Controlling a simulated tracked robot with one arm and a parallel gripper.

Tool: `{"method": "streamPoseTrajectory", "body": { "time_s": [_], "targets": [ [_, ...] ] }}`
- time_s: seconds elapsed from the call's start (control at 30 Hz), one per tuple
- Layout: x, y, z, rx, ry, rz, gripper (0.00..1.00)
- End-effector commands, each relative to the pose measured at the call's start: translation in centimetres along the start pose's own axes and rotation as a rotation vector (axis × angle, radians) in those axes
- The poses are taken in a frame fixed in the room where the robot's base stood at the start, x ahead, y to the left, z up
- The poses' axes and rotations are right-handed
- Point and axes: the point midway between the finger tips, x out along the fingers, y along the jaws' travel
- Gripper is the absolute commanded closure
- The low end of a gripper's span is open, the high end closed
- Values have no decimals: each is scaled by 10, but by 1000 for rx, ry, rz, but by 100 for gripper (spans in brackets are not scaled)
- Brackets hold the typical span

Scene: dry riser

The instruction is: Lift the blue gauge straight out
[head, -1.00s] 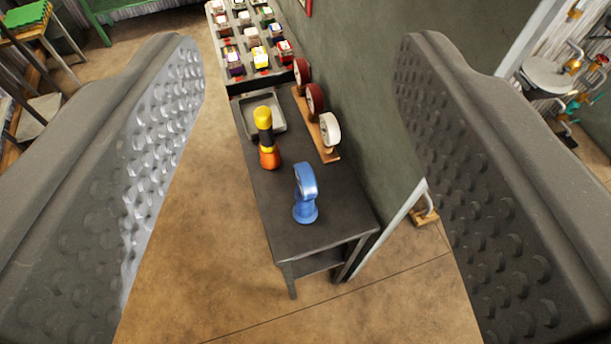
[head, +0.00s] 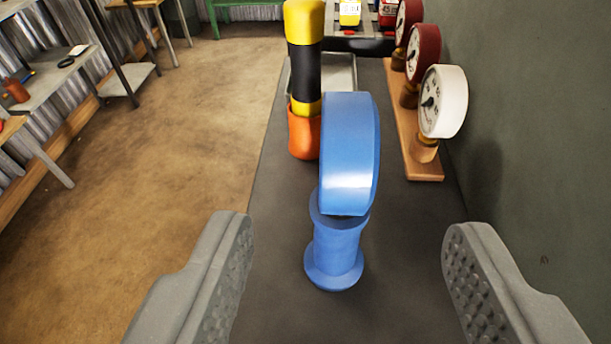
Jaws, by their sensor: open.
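The blue gauge (head: 349,160) stands upright on a dark table, its round head on top of a blue spool-shaped base (head: 335,250). I cannot tell whether the base is a separate holder. My gripper (head: 345,235) is open, with one textured finger at the lower left and one at the lower right. The gauge is between and beyond the fingers, and neither finger touches it. The gauge's dial face is turned away or hidden.
A yellow and black cylinder (head: 304,55) in an orange cup (head: 303,135) stands close behind the gauge. A wooden board (head: 412,150) with a white gauge (head: 442,102) and two red gauges stands at right, near the wall. A grey tray (head: 340,75) is behind. The table front is clear.

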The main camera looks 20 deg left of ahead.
Motion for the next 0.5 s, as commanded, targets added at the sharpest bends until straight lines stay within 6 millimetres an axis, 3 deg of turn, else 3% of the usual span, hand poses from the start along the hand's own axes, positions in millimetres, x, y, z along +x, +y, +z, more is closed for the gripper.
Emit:
{"method": "streamPoseTrajectory", "body": {
  "time_s": [0.5],
  "targets": [
    [73,-2,1,0,-5,-4,46]
  ]
}}
